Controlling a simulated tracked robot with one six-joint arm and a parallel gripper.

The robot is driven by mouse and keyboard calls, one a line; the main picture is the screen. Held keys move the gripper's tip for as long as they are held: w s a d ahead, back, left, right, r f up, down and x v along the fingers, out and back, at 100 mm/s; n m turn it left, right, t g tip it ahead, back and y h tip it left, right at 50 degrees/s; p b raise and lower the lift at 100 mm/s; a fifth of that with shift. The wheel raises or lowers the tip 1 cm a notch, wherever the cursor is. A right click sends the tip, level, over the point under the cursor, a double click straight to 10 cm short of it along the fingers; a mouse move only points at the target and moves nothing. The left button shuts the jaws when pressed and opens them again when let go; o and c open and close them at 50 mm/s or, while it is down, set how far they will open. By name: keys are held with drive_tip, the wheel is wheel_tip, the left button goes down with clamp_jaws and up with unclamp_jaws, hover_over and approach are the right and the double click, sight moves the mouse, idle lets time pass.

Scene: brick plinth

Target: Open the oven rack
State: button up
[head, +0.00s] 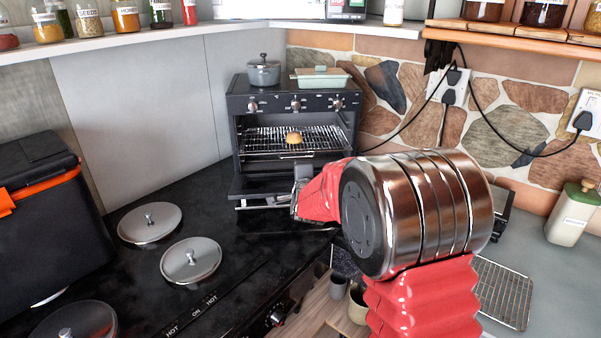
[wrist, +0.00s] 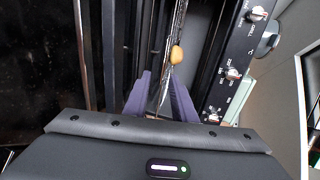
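A black oven (head: 248,112) stands on the dark counter in the head view, its front door (head: 255,187) folded down with a silver handle bar. The wire oven rack (head: 262,142) is inside the cavity, with a round bun (head: 294,137) on it. The bun also shows in the wrist view (wrist: 177,54), beyond my fingers. My gripper (head: 300,180) is at the right part of the oven front, above the lowered door. In the wrist view its two fingers (wrist: 158,78) stand apart, pointing into the oven. Whether they touch the rack is unclear.
A grey pot (head: 263,72) and a lidded dish (head: 320,80) stand on the oven top. Round hob lids (head: 191,260) lie on the counter to the left, beside a black box (head: 45,225). A loose wire rack (head: 503,293) and a bottle (head: 572,214) are at the right.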

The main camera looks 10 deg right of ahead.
drive_tip(key=s+r+n+g+y, duration=0.1)
drive_tip(key=s+r+n+g, duration=0.3)
drive_tip(key=s, duration=0.6)
drive_tip(key=s+r+n+y, duration=0.15)
drive_tip(key=s+n, duration=0.35)
drive_tip(key=s, duration=0.5)
drive_tip(key=s+d+f+n+g, duration=0.1)
drive_tip(key=s+f+n+g, duration=0.1)
drive_tip(key=s, duration=1.2)
drive_tip(key=s+d+f+n+g+h, duration=0.1)
drive_tip(key=s+n, duration=0.6)
drive_tip(key=s, duration=0.8)
drive_tip(key=d+f+g, duration=0.1)
drive_tip(key=g, duration=0.1)
drive_tip(key=shift+n+g, duration=0.3)
drive_tip(key=shift+g, duration=0.1)
drive_tip(key=shift+h, duration=0.25)
